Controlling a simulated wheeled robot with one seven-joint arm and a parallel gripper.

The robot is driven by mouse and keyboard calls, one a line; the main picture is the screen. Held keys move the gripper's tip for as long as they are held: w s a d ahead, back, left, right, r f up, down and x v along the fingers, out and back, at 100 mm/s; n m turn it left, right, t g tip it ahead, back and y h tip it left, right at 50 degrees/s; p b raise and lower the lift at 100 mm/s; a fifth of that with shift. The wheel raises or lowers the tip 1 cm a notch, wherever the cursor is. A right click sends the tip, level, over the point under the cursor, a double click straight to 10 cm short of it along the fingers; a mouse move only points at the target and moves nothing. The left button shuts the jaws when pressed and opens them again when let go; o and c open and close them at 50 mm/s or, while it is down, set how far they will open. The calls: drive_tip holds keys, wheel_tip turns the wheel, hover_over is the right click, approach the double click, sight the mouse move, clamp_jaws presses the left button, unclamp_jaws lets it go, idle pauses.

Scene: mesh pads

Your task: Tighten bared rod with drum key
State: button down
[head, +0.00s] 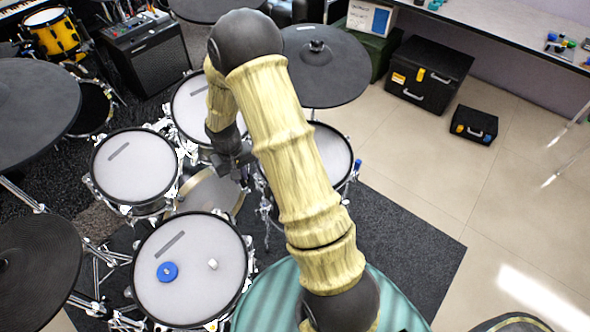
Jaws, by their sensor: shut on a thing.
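My gripper (238,170) is dark and hangs from my arm between the mesh pads, by the left rim of the right pad (330,155). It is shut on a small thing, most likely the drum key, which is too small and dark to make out. The bared rod cannot be told apart among the chrome lugs on the pad rims. The front pad (200,290) carries a blue disc (167,272) and a small white piece (213,264). The left pad (137,167) is bare, and the upper pad (190,105) is partly behind my arm.
Black cymbal pads (325,70) stand around the kit, with two at the left edge. A green-striped round seat (400,300) is under my arm. Black cases (428,75) and a bench (500,20) are at the right. Tiled floor at right is mostly clear.

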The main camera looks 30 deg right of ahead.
drive_tip(key=shift+d, duration=0.1)
drive_tip(key=shift+d+p, duration=0.35)
drive_tip(key=s+d+f+n+p, duration=0.1)
drive_tip(key=s+d+n+p, duration=0.1)
drive_tip(key=d, duration=0.4)
drive_tip(key=s+d+f+n+p, duration=0.2)
drive_tip(key=d+p, duration=0.2)
drive_tip(key=d, duration=0.2)
drive_tip(key=shift+s+d+y, duration=0.15)
drive_tip(key=shift+d+y, duration=0.2)
drive_tip(key=shift+y, duration=0.05)
drive_tip(key=shift+r+p, duration=0.1)
drive_tip(key=shift+p, duration=0.2)
drive_tip(key=shift+f+b, duration=2.25)
drive_tip(key=shift+f, duration=1.15)
drive_tip(key=shift+f, duration=0.1)
